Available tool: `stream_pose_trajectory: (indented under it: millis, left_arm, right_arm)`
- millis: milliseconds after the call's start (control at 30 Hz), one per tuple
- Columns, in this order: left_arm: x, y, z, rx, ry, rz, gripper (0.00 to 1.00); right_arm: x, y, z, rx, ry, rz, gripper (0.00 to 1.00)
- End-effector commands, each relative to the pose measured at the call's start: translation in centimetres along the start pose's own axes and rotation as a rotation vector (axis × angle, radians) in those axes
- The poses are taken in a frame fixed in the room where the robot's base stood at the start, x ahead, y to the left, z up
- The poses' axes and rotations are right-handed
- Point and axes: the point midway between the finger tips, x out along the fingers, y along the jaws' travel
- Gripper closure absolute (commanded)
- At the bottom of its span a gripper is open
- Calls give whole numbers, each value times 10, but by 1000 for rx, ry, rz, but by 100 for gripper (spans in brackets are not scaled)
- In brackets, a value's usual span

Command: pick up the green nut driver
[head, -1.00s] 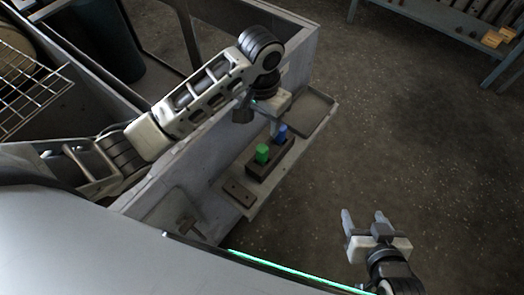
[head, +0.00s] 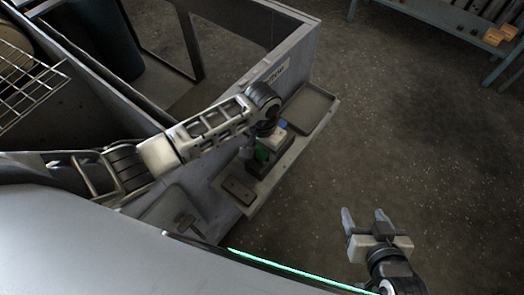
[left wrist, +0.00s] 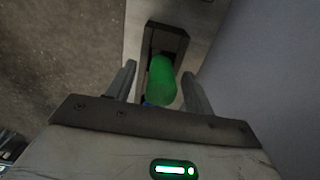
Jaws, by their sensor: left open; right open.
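The green nut driver (head: 262,152) stands in a dark holder (head: 257,170) on a narrow shelf; my left arm partly covers it in the head view. In the left wrist view its green handle (left wrist: 161,80) shows between the two fingers of my left gripper (left wrist: 158,82). The left gripper is open, with a finger on each side of the handle; I cannot tell whether either finger touches it. A blue handle (head: 282,124) stands beside the green one, partly hidden by my arm. My right gripper (head: 370,222) is open and empty over the floor, away from the shelf.
The shelf (head: 226,205) runs along a grey housing wall (head: 290,68). A shallow tray (head: 308,106) lies at its far end and a dark flat block (head: 239,191) at its near end. A blue bench (head: 440,18) stands far right. The floor between is clear.

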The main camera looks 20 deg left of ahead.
Motion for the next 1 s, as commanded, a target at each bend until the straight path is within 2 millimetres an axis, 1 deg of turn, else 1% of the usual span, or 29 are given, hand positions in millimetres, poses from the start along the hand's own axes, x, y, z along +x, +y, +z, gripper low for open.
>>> stream_pose_trajectory:
  millis: [33,100,367,400,467,500,567,600,867,967,1000]
  left_arm:
    - [8,0,0,-1,-1,-1,47]
    - [13,-1,0,0,0,-2,47]
    - [16,-1,0,0,2,-1,47]
    - [16,-1,0,0,2,-1,53]
    - [16,-1,-1,0,2,-1,70]
    - [15,-1,-1,0,2,-1,81]
    - [15,-1,0,0,2,-1,97]
    - [15,-1,-1,0,2,-1,100]
    - [13,-1,-1,0,3,-1,100]
    - [3,-1,-1,0,5,-1,100]
    - [-4,-1,-2,0,6,0,100]
  right_arm:
    - [1,0,2,0,-2,-1,38]
    - [2,0,3,0,-4,-1,38]
    - [1,-1,3,1,-4,-2,38]
    - [1,-1,3,1,-4,-2,38]
    - [1,-1,3,1,-4,-3,38]
    - [1,-1,3,0,-4,-3,38]
    - [1,-1,3,0,-4,-3,38]
    - [1,-1,3,0,-4,-3,38]
    - [1,-1,2,0,-3,-3,38]
    - [-1,-1,0,0,-3,-2,38]
    - [-2,-1,-2,0,-2,-2,38]
